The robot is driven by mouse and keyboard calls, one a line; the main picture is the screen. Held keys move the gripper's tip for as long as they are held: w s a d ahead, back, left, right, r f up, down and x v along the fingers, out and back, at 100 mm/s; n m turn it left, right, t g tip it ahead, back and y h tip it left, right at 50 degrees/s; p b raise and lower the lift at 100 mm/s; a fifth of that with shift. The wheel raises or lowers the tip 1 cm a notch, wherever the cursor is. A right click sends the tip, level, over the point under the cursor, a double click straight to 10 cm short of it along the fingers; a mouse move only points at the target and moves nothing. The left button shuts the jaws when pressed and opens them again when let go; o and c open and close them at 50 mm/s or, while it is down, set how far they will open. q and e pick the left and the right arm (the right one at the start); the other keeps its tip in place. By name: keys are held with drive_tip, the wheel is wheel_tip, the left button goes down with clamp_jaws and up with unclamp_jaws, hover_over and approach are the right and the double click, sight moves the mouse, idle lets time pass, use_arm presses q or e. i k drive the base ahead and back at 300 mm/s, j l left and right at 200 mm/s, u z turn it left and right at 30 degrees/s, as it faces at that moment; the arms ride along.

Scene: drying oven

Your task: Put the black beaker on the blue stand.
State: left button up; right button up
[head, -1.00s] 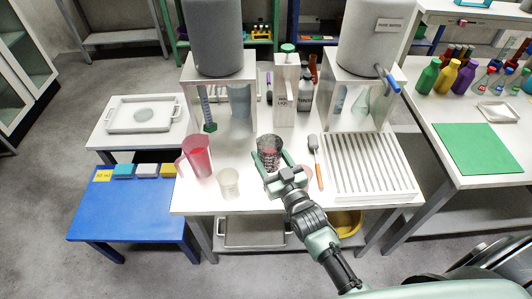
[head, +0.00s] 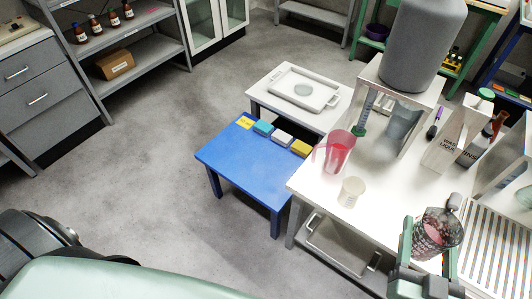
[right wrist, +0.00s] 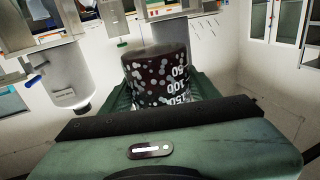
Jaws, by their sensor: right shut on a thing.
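The black beaker (head: 436,233) is dark with pale spots and white markings. My right gripper (head: 432,240) is shut on it at the right of the head view, over the front of the white table. The beaker (right wrist: 158,78) also shows upright between the fingers in the right wrist view. The blue stand (head: 245,165) is a low blue table left of the white table. Its front and middle top is bare. My left gripper is not in view.
A white tray (head: 303,88) lies on a side table behind.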

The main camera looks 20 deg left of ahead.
sight(248, 161)
drive_tip(key=i+j+z, duration=0.1)
drive_tip(key=j+z, duration=0.2)
drive_tip(key=j, duration=1.7)
drive_tip(key=j+z, duration=0.25)
drive_tip(key=j, duration=1.75)
drive_tip(key=k, duration=0.05)
